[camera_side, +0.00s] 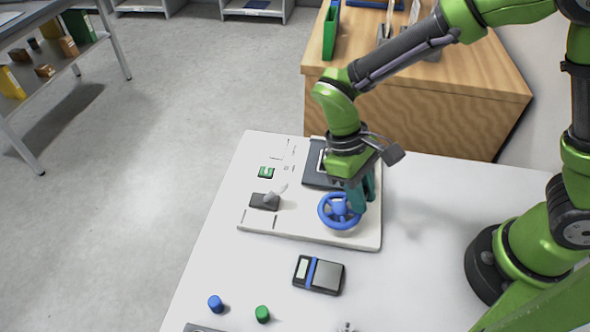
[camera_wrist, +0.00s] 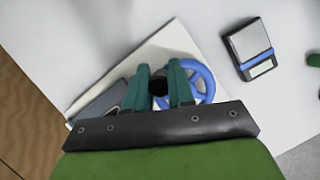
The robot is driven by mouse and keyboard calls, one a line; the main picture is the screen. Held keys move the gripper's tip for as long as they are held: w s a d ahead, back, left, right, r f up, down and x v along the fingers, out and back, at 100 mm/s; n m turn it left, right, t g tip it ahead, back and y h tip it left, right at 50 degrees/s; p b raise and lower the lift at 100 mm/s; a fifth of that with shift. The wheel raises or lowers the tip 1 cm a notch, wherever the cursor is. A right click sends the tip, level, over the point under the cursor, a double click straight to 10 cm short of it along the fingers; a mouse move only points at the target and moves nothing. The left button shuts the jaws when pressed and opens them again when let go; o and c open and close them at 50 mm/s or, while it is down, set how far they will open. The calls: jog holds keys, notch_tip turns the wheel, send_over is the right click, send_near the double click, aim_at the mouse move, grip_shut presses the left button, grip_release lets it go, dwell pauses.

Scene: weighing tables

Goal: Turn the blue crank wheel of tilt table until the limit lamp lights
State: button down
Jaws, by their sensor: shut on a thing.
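The blue crank wheel (camera_side: 328,216) sits at the front right of a white base board (camera_side: 300,233). A dark plate (camera_side: 311,177) lies behind it, partly hidden by my arm.
A small green part (camera_side: 266,172) and a dark block with a pale lever (camera_side: 264,201) are on the board's left. A black scale (camera_side: 318,275) with a blue stripe stands in front. Blue (camera_side: 215,303) and green (camera_side: 262,314) cylinders stand near the front.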

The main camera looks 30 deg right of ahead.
jog(key=shift+m, duration=0.3)
jog(key=c, duration=1)
grip_release()
jog(key=shift+o, duration=0.2)
jog(key=v, duration=1.7)
jog(key=shift+w+d, duration=0.1)
jog(key=s+d+r+m+t+y, duration=0.1)
jog(key=s+d+m+t, duration=0.2)
jog(key=d, duration=0.4)
jog(key=s+d+r+m+t+y, duration=0.1)
jog(key=s+d+m+t, duration=0.3)
jog(key=d+t, duration=0.4)
jog(key=shift+s+y, duration=0.7)
jog(key=shift+s, duration=0.1)
